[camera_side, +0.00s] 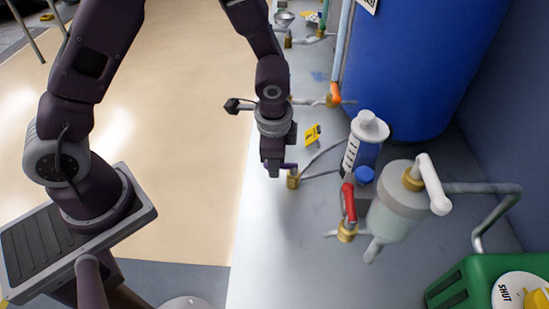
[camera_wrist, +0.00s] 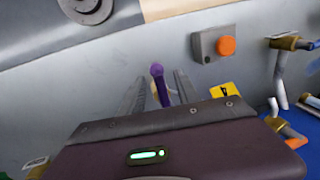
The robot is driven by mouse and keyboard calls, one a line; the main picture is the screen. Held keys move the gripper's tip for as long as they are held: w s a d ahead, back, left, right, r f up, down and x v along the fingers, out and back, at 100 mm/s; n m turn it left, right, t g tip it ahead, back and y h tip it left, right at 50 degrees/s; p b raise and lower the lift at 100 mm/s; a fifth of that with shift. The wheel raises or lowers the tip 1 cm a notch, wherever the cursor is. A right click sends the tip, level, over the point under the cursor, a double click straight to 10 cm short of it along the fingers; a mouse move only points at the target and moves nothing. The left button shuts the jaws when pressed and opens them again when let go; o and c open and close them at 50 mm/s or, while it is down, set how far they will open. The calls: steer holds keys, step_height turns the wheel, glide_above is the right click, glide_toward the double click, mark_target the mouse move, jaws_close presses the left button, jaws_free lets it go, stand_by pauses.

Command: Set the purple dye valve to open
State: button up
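The purple dye valve has a purple lever handle (camera_wrist: 160,86) that shows in the wrist view between the two grey fingers of my gripper (camera_wrist: 157,80). The fingers stand apart, with a gap on each side of the handle. In the side view my gripper (camera_side: 272,168) points down at the bench, just left of the valve's brass body (camera_side: 293,181). A small part of the purple handle (camera_side: 290,167) shows there beside the fingers; the rest is hidden behind them. I cannot tell whether the handle touches either finger.
A yellow tag (camera_side: 313,135) stands behind the valve. A white-capped bottle (camera_side: 367,133), a red-handled valve (camera_side: 349,202) and a tank with a white lever (camera_side: 433,184) stand to the right. The wrist view shows an orange button (camera_wrist: 226,46) on a grey box.

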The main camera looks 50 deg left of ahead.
step_height(320, 180, up, 7)
steer(key=s+d, duration=0.1)
stand_by(0.4)
steer(key=shift+r, duration=0.1)
steer(key=s+a+r+n+t, duration=0.1)
steer(key=s+a+r+n, duration=0.15)
steer(key=r, duration=0.35)
steer(key=s+a+r+n+t, duration=0.1)
steer(key=s+a+r+n, duration=0.15)
steer(key=r, duration=0.25)
steer(key=s+r+n+t+h, duration=0.1)
steer(key=s+r+n, duration=0.3)
steer(key=s, duration=0.9)
step_height(320, 180, up, 2)
steer(key=shift+s+t+h, duration=0.2)
steer(key=shift+t+h, duration=0.1)
steer(key=shift+t, duration=0.2)
